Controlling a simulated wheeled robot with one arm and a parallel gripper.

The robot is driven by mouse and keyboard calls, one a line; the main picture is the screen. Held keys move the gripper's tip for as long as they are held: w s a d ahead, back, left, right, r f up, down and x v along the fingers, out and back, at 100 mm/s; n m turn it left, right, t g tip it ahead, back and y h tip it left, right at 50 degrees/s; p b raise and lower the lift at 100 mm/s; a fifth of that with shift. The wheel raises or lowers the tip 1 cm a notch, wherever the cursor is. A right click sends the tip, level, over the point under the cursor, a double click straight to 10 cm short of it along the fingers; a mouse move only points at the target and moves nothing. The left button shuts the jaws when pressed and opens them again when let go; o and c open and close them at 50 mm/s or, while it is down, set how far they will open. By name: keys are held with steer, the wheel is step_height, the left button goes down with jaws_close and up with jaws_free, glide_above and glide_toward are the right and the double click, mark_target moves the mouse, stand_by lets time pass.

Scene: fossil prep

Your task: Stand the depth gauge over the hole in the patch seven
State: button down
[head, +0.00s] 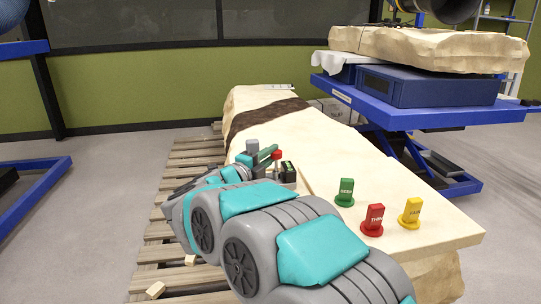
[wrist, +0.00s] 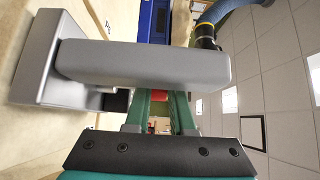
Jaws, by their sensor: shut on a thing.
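My gripper (head: 267,153) is over the left part of the pale slab, at the end of my extended arm. In the wrist view its green fingers (wrist: 165,112) run up behind a grey piece, the depth gauge (wrist: 145,63), which has a broad foot and a long bar. My gripper is shut on it, but the bar hides the fingertips and the contact. The gauge's grey end (head: 252,145) also shows in the head view. I cannot tell whether its foot touches the slab. Patch seven and its hole cannot be made out.
Green (head: 345,192), red (head: 373,220) and yellow (head: 411,213) markers stand on the near right of the slab (head: 435,228). A red-topped piece (head: 277,155) and a dark block (head: 288,171) are beside my gripper. A blue lift table (head: 420,113) stands behind, right.

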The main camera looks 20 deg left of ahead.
steer(key=shift+f+b, duration=0.3)
steer(key=shift+f, duration=0.05)
steer(key=c, duration=1.1)
jaws_free()
steer(key=o, duration=0.4)
steer(key=shift+f, duration=0.1)
steer(key=shift+b+v, duration=0.3)
steer(key=shift+v, duration=3.6)
